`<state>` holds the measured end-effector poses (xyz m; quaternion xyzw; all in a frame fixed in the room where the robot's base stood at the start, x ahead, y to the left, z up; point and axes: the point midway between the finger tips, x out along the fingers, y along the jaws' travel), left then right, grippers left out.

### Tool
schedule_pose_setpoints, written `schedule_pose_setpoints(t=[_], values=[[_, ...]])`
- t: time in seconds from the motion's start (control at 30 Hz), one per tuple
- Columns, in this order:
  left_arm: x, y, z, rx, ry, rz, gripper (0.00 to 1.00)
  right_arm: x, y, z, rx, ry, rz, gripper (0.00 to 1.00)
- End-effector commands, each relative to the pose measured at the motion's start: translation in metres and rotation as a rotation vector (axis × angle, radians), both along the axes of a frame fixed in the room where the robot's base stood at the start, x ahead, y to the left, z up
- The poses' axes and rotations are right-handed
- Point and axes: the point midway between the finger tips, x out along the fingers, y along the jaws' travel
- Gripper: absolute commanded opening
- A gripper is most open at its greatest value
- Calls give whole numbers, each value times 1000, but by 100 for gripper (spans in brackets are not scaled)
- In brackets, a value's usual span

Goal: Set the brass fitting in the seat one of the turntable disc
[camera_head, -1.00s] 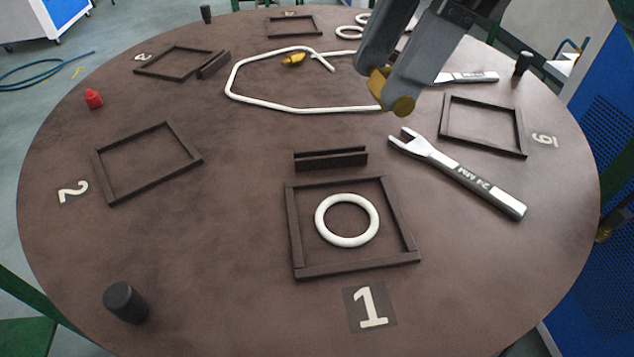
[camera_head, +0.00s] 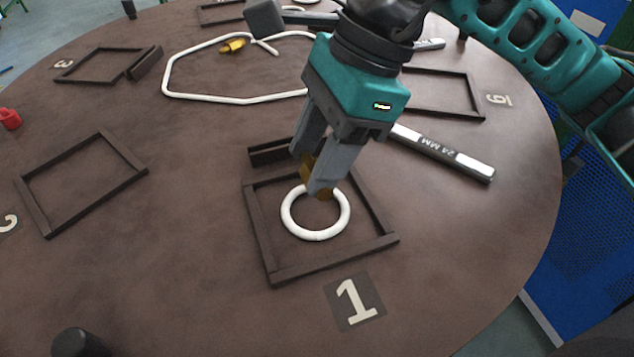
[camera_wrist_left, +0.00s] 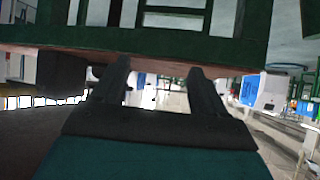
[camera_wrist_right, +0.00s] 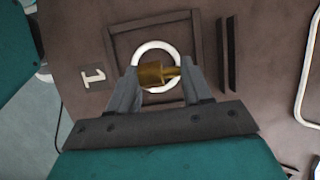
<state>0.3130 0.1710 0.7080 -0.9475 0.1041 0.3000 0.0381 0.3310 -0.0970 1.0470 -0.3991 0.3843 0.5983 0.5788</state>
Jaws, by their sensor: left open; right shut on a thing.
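The brass fitting (camera_wrist_right: 152,73) is gripped crosswise between the fingers of my right gripper (camera_head: 311,172). It also shows in the head view (camera_head: 307,170), partly hidden by the fingers. Seat one is a dark square frame (camera_head: 325,265) with a white ring (camera_head: 317,234) inside, beside the label "1" (camera_head: 355,302). The fitting appears over the far part of the ring; whether it touches is not clear. The turntable disc (camera_head: 170,270) is brown and round. My left gripper (camera_wrist_left: 160,80) is open and empty, seen only in its own wrist view, near a green frame structure.
A short dark double rail (camera_head: 268,155) stands just behind seat one. A white bent loop (camera_head: 165,75) and another brass piece (camera_head: 232,46) lie farther back. A black knob (camera_head: 78,343) stands at front left.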

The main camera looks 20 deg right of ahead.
Motion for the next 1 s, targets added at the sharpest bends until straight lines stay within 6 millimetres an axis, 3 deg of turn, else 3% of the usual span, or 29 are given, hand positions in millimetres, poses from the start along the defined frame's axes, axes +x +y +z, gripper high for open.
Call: schedule_pose_setpoints(t=[0.4,0.8,0.83,1.0], values=[[9,-2,5,-6,-22,-1,72,0,0,-48,-1,1,-1,17],[8,-2,-2,-6,-17,-1,72,-2,-1,-59,-7,12,3,18],[8,-2,0,-6,-14,-2,72,-2,-1,-57,-8,13,2,52],[7,-2,0,-4,-10,-3,72,-2,-1,-56,-6,9,2,68]])
